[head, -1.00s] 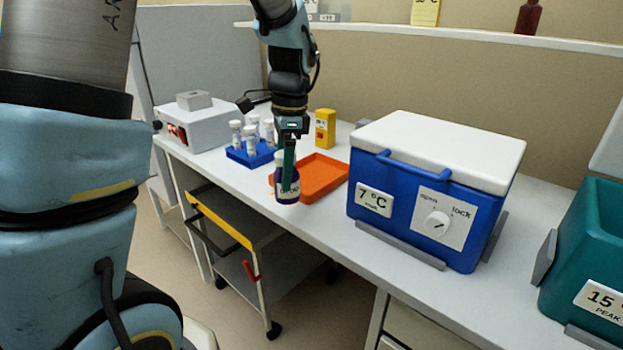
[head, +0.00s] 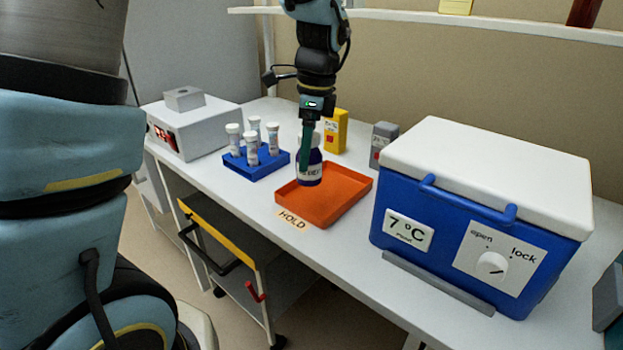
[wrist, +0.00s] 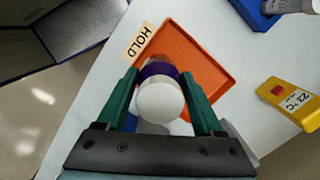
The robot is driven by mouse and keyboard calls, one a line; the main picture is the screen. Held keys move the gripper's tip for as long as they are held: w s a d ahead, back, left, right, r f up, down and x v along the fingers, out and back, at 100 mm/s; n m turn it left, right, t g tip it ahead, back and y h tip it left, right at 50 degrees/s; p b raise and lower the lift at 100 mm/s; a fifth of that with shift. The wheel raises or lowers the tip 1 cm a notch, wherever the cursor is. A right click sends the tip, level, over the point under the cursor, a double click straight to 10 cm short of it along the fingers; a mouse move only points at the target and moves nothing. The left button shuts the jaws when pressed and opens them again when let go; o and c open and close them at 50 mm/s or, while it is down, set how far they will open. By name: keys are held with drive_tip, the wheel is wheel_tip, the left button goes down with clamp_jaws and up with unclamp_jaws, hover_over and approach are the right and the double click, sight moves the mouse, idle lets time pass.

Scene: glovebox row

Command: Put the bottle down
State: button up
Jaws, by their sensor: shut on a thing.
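The bottle (head: 310,172) is dark purple-blue with a white cap and a pale label. My gripper (head: 307,150) is shut on it and holds it upright over the orange tray (head: 345,200). In the wrist view the white cap of the bottle (wrist: 160,101) lies between the two green fingers of my gripper (wrist: 160,95). The orange tray (wrist: 205,65) shows around and beyond it, with a HOLD label (wrist: 139,40) on the bench beside it. Whether the bottle's base touches the tray cannot be told.
A blue rack (head: 257,169) with several white-capped vials stands left of the tray. A yellow box (head: 335,132) and a grey box (head: 382,140) stand behind it. A blue cooler (head: 455,235) with a white lid is close on the right. The bench front edge lies before the tray.

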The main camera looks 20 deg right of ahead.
sight(307, 179)
drive_tip(key=shift+f+p, duration=0.55)
drive_tip(key=shift+f, duration=2.85)
drive_tip(key=shift+f, duration=0.15)
drive_tip(key=o, duration=1.5)
